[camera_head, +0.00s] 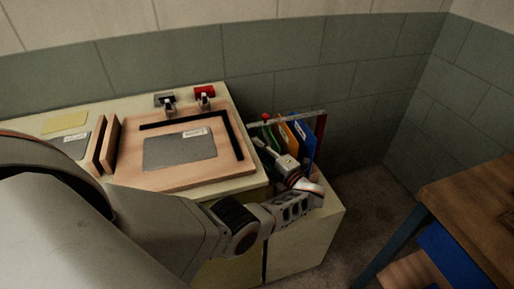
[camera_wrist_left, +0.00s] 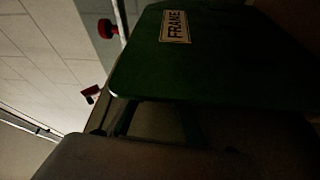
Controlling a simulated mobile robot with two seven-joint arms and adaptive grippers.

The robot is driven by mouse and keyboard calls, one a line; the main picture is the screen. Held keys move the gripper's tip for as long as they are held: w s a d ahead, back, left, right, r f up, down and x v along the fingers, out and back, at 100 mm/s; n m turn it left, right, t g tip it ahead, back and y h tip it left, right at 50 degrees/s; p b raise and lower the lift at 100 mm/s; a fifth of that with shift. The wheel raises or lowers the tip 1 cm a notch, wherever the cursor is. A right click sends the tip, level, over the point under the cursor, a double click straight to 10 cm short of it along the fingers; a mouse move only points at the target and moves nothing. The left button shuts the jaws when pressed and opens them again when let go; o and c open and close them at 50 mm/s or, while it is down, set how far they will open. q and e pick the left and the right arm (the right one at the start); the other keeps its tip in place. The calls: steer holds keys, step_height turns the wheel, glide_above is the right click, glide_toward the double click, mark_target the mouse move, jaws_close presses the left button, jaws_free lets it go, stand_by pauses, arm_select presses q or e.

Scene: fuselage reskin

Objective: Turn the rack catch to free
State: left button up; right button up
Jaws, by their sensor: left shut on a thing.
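The rack (camera_head: 300,117) stands at the right end of the bench, with upright green, orange and blue boards in it. A small red knob (camera_head: 266,116), seemingly the catch, sits at the left end of its top bar. A red knob (camera_wrist_left: 107,28) also shows beside a bar in the left wrist view; its setting is unclear. My left gripper (camera_head: 259,143) is at the rack's front, below the knob and apart from it. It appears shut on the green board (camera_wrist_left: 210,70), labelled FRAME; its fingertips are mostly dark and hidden. My right gripper is not in view.
On the bench, a wooden board (camera_head: 180,178) carries a grey plate (camera_head: 180,151) and a black angle strip. Two clamps, one red (camera_head: 204,92), stand behind it. A wooden table (camera_head: 470,190) is at the right, with open floor between.

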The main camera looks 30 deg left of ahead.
arm_select(q)
steer(key=shift+r+n+h+p, duration=0.1)
steer(key=shift+n+h+p, duration=0.3)
steer(key=shift+n, duration=0.6)
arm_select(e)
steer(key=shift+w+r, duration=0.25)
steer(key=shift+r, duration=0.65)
arm_select(q)
steer(key=o, duration=0.8)
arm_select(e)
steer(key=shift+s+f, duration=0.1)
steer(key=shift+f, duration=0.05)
